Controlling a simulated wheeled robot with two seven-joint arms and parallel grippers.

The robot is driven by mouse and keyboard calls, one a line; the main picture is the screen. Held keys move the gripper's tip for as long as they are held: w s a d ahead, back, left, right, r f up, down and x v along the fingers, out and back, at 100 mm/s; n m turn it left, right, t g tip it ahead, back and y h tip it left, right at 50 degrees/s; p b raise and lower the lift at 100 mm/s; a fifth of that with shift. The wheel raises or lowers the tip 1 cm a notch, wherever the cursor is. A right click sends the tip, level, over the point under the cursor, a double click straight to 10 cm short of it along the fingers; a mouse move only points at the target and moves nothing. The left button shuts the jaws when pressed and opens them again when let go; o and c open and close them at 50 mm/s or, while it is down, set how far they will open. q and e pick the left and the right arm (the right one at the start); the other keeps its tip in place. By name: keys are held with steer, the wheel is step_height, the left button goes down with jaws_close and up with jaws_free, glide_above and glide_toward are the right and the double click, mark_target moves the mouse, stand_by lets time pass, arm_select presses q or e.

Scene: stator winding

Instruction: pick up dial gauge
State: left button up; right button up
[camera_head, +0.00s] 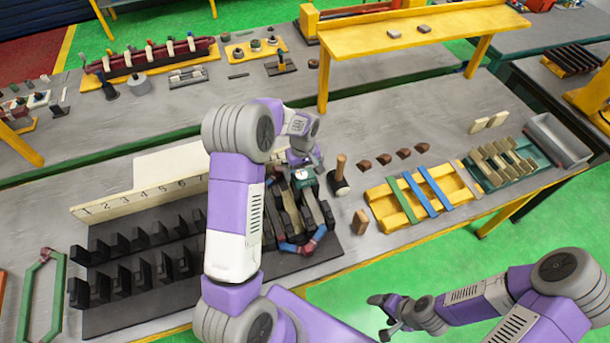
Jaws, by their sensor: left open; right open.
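A small round, pale-faced thing with a dark green rim, which looks like the dial gauge (302,174), is at the top of the stator coils on the workbench, right of my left arm. My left gripper (304,165) points down right above it, and its fingers are small and partly hidden here. I cannot tell whether they touch the gauge. My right gripper (379,318) is open and empty, over the green floor in front of the bench.
A black slotted rack (140,265) with a numbered board (130,205) lies left of my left arm. A wooden mallet (340,175), a yellow tray (385,207) with coloured bars and a grey bin (558,138) stand to the right. A yellow shelf (420,32) rises behind.

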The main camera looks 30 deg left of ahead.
arm_select(q)
steer(key=f, duration=0.3)
steer(key=shift+w, duration=0.4)
steer(key=shift+f, duration=0.3)
steer(key=shift+s, duration=0.15)
arm_select(e)
steer(key=shift+w+r, duration=0.2)
steer(key=shift+r, duration=0.05)
arm_select(q)
steer(key=c, duration=1.1)
steer(key=shift+o, duration=0.2)
step_height(320, 180, up, 10)
steer(key=shift+r, duration=0.1)
step_height(320, 180, up, 5)
steer(key=p, duration=0.3)
glide_above(305, 173)
steer(key=shift+s, duration=0.15)
arm_select(e)
steer(key=shift+w+r, duration=0.1)
steer(key=shift+r, duration=1.3)
